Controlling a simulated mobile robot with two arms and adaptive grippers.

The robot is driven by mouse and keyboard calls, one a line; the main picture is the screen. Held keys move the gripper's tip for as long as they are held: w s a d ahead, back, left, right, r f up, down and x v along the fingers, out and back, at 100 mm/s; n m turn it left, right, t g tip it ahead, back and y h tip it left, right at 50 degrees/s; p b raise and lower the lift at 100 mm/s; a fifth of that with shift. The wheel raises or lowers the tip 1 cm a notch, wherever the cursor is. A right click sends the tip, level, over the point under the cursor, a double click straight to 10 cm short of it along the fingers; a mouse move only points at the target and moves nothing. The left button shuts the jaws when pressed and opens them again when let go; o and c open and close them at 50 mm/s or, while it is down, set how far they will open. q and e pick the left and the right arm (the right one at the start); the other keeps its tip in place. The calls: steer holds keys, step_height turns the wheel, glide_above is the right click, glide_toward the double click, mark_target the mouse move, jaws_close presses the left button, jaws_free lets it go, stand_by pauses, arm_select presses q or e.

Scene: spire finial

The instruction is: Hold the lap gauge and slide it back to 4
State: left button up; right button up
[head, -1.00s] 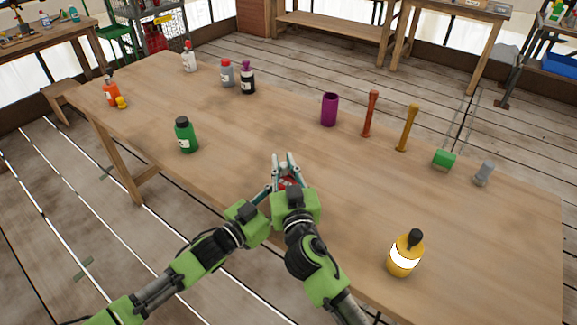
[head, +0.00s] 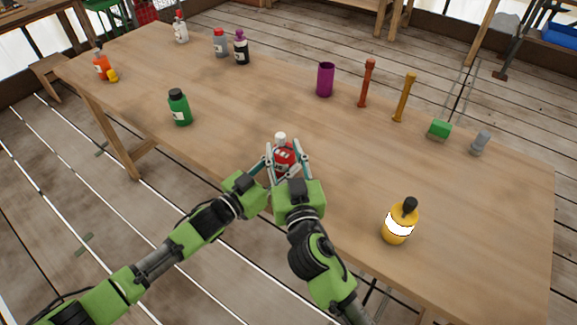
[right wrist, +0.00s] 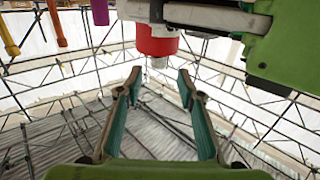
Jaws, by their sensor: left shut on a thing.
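A red object with a white top (head: 283,155) stands out between my grippers over the near edge of the table. Its red body also shows in the right wrist view (right wrist: 157,42), with a grey tip pointing down. My left gripper (head: 268,165) is shut on this red object; in the right wrist view it reaches in from the upper right. My right gripper (right wrist: 160,76) is open, its two fingers apart and empty, just below the red object. I cannot make out any scale or number 4 on it, or tell whether it is the lap gauge.
The wooden table (head: 230,95) carries a green bottle (head: 180,108) at left and a yellow bottle (head: 399,222) at near right. A purple cylinder (head: 325,80), a red peg (head: 367,84) and an ochre peg (head: 404,98) stand along the far side. The table middle is clear.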

steer(key=s, duration=0.3)
steer(key=s+d, duration=0.1)
steer(key=s, duration=0.1)
steer(key=shift+s, duration=0.35)
arm_select(q)
steer(key=o, duration=1.3)
